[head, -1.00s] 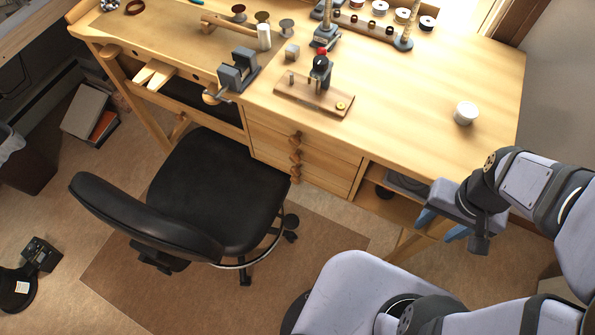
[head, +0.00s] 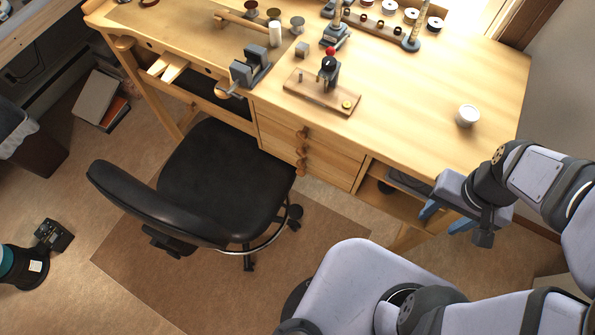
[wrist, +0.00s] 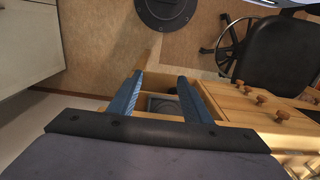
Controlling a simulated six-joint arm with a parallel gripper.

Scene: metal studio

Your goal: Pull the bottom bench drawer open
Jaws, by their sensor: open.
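The wooden bench has a stack of drawers with round wooden knobs below its top. The bottom drawer (head: 312,174) looks flush with the bench front; its knob (head: 300,166) is close to the chair. In the wrist view the knobs run in a slanted line, the one nearest the floor (wrist: 238,83) lying right of my fingers. My gripper (head: 445,219) is open and empty, to the right of the drawers, in front of the open shelf bay. In the wrist view its two blue fingers (wrist: 160,77) stand apart with the shelf bay between and behind them.
A black swivel chair (head: 220,178) stands close in front of the drawers, on a brown floor mat (head: 310,245). A bench leg (head: 405,238) is near my gripper.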

